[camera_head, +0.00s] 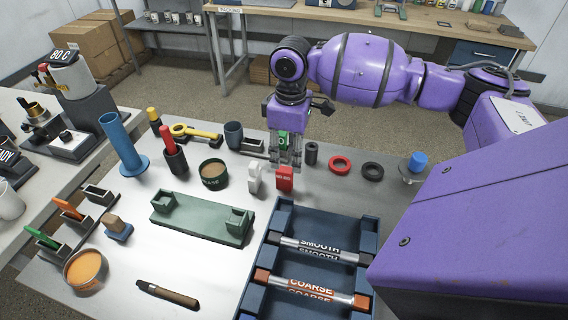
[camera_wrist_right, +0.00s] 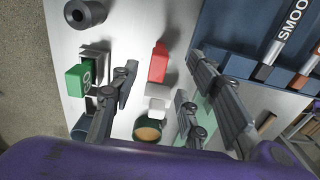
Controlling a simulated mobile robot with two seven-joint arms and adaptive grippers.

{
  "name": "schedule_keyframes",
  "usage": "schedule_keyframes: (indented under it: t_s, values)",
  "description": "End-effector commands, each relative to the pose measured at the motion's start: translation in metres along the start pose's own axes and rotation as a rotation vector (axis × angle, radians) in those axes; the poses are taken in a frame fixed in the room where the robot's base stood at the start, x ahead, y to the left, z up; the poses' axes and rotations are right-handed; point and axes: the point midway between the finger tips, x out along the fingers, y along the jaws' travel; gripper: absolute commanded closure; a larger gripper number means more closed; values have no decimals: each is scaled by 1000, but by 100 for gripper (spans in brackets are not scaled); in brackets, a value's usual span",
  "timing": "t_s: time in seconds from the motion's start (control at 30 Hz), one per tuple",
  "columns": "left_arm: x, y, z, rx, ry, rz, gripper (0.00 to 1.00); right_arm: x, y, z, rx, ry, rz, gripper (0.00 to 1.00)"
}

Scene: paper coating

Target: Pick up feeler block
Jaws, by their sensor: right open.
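No block carries a readable feeler label, so I cannot tell which one is the feeler block. A green block (camera_wrist_right: 78,79) with a pale mark sits by a dark holder; in the head view it shows as a green patch (camera_head: 283,139) at my right gripper. A red block (camera_head: 285,178) with pale lettering stands beside a white piece (camera_head: 254,179). The red block (camera_wrist_right: 158,63) lies between the finger lines in the wrist view. My right gripper (camera_head: 286,158) points down just behind the red block, open and empty. My left gripper is out of view.
A black ring-like cylinder (camera_head: 311,153), a red ring (camera_head: 340,165) and a black ring (camera_head: 372,171) lie to the right. A dark blue rack (camera_head: 283,216) holds labelled rods in front. A green cradle (camera_head: 185,225) and a round cup (camera_head: 213,173) are to the left.

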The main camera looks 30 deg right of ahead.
Motion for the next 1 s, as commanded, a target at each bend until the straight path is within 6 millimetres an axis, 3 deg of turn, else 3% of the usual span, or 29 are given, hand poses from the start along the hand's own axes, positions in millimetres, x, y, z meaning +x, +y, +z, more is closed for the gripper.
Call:
schedule_keyframes:
  t_s: [0.43, 0.7, 0.93, 1.0]
  values:
    - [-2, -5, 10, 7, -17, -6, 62, 40, 1, -7, -1, -1, -2, 58]
    - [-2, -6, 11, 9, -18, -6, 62, 76, 2, -14, 0, -1, -1, 58]
    - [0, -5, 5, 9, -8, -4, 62, 78, 2, -14, -1, 0, 1, 58]
    - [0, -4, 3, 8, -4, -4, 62, 78, 2, -14, -1, 0, 1, 67]
